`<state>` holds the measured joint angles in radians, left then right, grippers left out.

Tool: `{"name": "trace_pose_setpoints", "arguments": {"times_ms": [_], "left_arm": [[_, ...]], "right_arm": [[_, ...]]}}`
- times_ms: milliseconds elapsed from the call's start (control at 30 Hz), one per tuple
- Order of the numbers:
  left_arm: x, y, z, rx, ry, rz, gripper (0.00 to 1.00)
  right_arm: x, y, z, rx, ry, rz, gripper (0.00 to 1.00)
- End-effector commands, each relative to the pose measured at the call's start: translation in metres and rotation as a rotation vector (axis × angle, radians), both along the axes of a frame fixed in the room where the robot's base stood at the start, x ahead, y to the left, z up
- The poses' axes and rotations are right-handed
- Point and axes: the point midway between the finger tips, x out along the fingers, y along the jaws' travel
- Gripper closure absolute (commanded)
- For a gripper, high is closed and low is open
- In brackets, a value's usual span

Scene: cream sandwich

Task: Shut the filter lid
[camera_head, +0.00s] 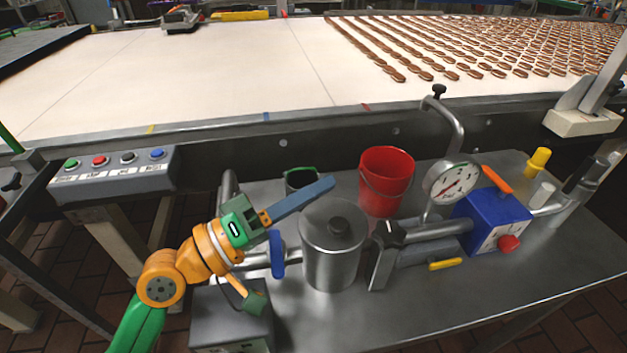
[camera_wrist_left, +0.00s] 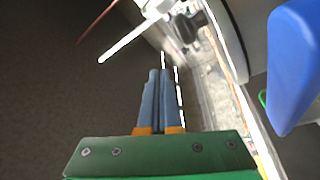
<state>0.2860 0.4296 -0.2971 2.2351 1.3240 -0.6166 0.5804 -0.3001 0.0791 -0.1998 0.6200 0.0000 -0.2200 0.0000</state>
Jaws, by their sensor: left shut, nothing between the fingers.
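The filter (camera_head: 330,268) is a grey metal cylinder on the steel table in the head view. Its round lid (camera_head: 318,222), with a dark knob (camera_head: 340,226), lies flat across the top; I cannot tell whether it is fastened. My left gripper (camera_head: 330,184) is shut and empty. Its long blue-grey fingers reach up and right, and their tips appear above and behind the lid's far edge. I see no contact with the lid. In the left wrist view the two fingers (camera_wrist_left: 160,75) lie close together. My right gripper is not in view.
A blue handle (camera_head: 277,254) stands left of the filter, and a dark lever (camera_head: 382,262) right of it. A red bucket (camera_head: 386,180), a dark pot (camera_head: 300,179), a gauge (camera_head: 452,182) and a blue box (camera_head: 491,219) stand nearby. The conveyor (camera_head: 220,75) runs behind. The table's front right is clear.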

Motion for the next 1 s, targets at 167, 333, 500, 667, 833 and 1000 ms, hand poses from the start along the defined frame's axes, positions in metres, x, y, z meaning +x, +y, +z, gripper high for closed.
{"name": "trace_pose_setpoints", "arguments": {"times_ms": [167,333,500,667,833,1000], "left_arm": [[-0.003,-0.001,-0.005,0.002,0.001,0.000,1.00],[-0.005,-0.001,-0.006,0.000,0.000,0.000,1.00],[-0.005,-0.001,-0.007,0.000,0.000,0.000,1.00],[-0.005,-0.001,-0.007,0.000,0.000,0.000,1.00],[-0.005,-0.001,-0.007,0.000,0.000,0.000,1.00],[-0.004,-0.002,0.006,0.000,0.001,0.001,1.00]], "right_arm": [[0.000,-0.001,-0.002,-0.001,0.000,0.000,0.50],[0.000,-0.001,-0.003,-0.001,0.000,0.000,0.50],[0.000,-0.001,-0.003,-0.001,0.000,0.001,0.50],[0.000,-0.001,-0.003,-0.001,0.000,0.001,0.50],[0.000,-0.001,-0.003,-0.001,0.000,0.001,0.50],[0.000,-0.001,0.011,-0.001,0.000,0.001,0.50]]}}
